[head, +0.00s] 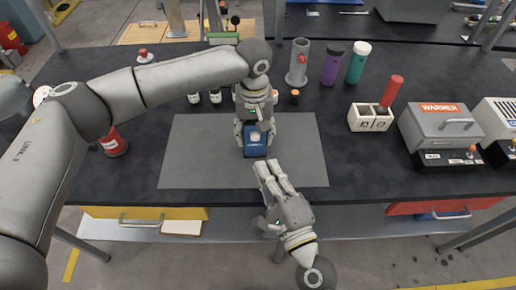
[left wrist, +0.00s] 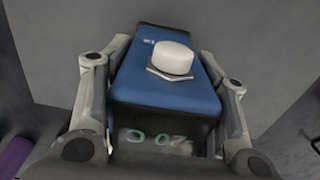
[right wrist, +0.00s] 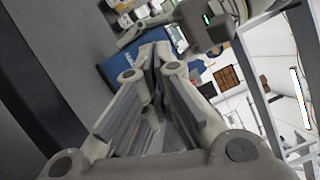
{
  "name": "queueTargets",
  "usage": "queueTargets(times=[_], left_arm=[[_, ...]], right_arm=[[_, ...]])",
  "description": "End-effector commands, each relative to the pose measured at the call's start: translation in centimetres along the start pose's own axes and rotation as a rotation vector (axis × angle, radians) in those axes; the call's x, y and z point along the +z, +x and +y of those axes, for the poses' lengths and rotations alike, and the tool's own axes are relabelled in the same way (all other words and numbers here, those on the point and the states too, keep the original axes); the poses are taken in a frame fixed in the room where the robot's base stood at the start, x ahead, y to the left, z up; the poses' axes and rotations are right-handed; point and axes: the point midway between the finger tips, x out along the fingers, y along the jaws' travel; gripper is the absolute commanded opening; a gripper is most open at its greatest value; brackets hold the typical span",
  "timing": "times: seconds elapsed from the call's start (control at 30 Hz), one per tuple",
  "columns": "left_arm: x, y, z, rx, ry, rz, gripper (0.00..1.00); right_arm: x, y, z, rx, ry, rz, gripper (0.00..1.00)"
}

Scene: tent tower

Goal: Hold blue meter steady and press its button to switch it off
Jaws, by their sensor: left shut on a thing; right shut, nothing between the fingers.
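The blue meter (head: 254,144) stands on the grey mat (head: 200,150). Its round white button (left wrist: 172,58) is on top, and its display, lit with green characters, shows in the left wrist view. My left gripper (head: 254,128) is above the mat and shut on the meter, one finger on each side. My right gripper (head: 266,170) is shut and empty, in front of the meter on the near side of the mat, its fingertips a short way from it. In the right wrist view the meter (right wrist: 120,62) lies just beyond the fingertips, partly hidden by them.
A grey holder (head: 299,65), a purple bottle (head: 332,66) and a green bottle (head: 357,65) stand behind the mat. A white block (head: 365,119) with a red cylinder and a warmer (head: 440,125) are at right. The mat's right part is clear.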

Motion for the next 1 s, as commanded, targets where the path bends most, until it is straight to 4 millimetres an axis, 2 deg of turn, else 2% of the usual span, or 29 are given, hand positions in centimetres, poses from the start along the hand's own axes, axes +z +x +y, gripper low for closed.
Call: queueTargets(times=[0.1,0.3,0.5,0.7,1.0], left_arm=[[0.0,0.0,0.0,0.000,0.000,0.000,0.21],[0.0,0.0,0.0,0.000,0.000,0.001,0.21],[0.0,0.0,0.0,0.000,0.000,0.001,0.21],[0.0,0.0,0.0,0.000,0.000,0.001,0.21],[0.0,0.0,0.0,0.000,0.000,0.001,0.21]], right_arm=[[1.0,-0.8,0.2,-0.040,0.253,0.013,0.00],[1.8,-2.8,1.2,-0.096,0.687,0.053,0.00],[1.8,-5.0,2.6,-0.139,1.029,0.103,0.00],[1.6,-6.4,3.4,-0.165,1.201,0.136,0.00],[1.5,-6.6,3.6,-0.171,1.233,0.143,0.00]])
